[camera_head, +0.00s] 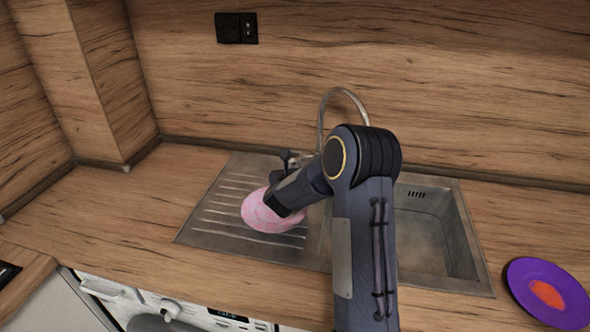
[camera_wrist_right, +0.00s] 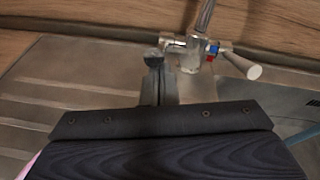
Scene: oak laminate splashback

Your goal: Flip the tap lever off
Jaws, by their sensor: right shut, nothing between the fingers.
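The tap stands behind the sink. Its thin curved metal spout (camera_head: 340,95) shows in the head view above my right arm, which hides the tap body there. In the right wrist view the metal tap body (camera_wrist_right: 190,52) has a red and blue mark, a short part at its left end and a pale tapered lever (camera_wrist_right: 240,66) pointing right and down. My right gripper (camera_head: 287,158) is shut and empty. In the wrist view its fingertips (camera_wrist_right: 154,60) are just left of the tap body, away from the lever; I cannot tell whether they touch the tap. My left gripper is out of view.
A pink round dish (camera_head: 262,211) lies on the ribbed drainboard (camera_head: 215,222), under my right gripper. The sink basin (camera_head: 425,240) is at the right. A purple plate with an orange centre (camera_head: 570,300) lies on the counter's right. The wooden splashback (camera_head: 450,90) rises close behind the tap.

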